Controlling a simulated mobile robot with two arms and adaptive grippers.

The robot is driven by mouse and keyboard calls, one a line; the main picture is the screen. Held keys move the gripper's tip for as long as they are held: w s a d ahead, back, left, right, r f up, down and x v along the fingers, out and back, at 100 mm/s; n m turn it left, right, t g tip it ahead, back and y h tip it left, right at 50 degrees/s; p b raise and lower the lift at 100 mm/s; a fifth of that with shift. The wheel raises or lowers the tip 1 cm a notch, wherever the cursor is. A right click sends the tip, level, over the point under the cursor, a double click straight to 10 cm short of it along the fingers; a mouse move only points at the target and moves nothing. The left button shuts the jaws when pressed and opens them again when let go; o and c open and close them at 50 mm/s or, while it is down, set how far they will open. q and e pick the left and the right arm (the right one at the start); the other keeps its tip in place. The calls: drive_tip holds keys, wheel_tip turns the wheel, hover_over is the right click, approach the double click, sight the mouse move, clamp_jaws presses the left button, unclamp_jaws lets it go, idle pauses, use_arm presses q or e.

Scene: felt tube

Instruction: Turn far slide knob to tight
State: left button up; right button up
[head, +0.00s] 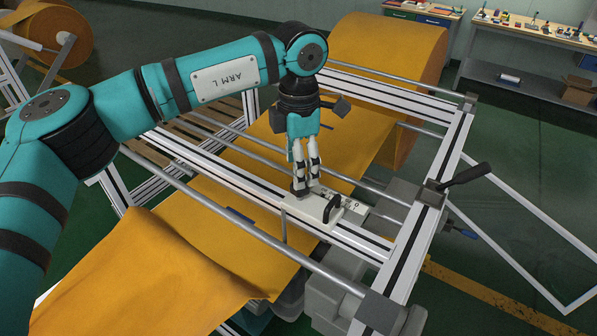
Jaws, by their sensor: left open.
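My left gripper (307,182) points down, open, over a pale slide block on the frame's middle rail. Its fingertips are close to the left end of the block, and I cannot tell whether they touch it. A dark shape lies under the fingertips, too small and covered to tell whether it is the far slide knob. A black handle (332,209) stands on the pale slide block (318,220), just right of the fingertips. A small plate with dark marks (354,208) lies beside it. My right gripper is not in view.
Orange felt (215,210) runs under the metal rails from a large roll (395,45). A black lever (466,176) sticks out at the frame's right side. A thin upright rod (283,226) stands left of the slide block. Workbenches (520,35) stand at the back.

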sight(300, 191)
use_arm(q)
wheel_tip(300, 191, down, 4)
drive_tip(key=shift+d+r+p, duration=0.1)
drive_tip(key=shift+r+p, duration=0.15)
drive_tip(key=shift+p, duration=0.3)
drive_tip(key=shift+f, duration=0.4)
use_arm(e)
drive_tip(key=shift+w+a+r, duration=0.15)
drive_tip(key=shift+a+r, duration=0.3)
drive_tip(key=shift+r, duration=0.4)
use_arm(q)
drive_tip(key=shift+c, duration=0.3)
